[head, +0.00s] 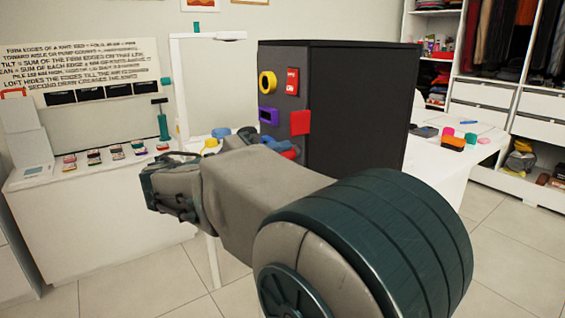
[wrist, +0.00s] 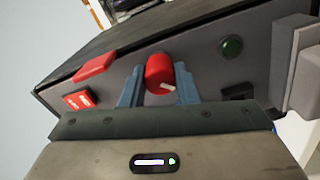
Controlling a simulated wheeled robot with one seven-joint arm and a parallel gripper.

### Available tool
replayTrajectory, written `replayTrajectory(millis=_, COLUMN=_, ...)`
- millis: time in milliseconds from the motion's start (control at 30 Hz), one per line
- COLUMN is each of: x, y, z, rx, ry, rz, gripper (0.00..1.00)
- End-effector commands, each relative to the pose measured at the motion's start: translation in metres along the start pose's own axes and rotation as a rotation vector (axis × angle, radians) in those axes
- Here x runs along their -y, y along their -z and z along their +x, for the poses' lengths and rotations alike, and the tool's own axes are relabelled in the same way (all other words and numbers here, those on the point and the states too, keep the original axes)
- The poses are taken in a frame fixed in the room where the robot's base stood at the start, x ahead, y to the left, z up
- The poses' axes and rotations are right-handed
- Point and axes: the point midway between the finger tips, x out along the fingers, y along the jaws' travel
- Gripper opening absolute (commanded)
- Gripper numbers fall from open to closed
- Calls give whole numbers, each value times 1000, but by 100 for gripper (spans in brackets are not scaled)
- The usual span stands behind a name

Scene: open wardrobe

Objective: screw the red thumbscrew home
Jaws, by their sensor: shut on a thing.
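The red thumbscrew (wrist: 158,72) stands out from the dark grey panel (wrist: 205,62) of a box in the wrist view. It is a round red knob with a white mark near its rim. My gripper (wrist: 159,82) is shut on it, with one blue finger on each side. How deep the screw sits in the panel is hidden by the knob and fingers. In the head view the tall dark box (head: 350,110) stands behind my arm. My arm hides much of the grip there.
A grey block (wrist: 293,60) juts out at the right. The head view shows a yellow ring (head: 267,74) and a purple handle (head: 262,116) on the box.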

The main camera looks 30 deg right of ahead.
Motion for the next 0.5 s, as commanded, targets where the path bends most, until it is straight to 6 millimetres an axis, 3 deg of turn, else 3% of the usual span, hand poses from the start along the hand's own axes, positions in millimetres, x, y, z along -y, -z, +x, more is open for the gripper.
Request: replayTrajectory(millis=500, x=1, y=0, z=0, rx=-1, ry=-1, rz=139, gripper=2)
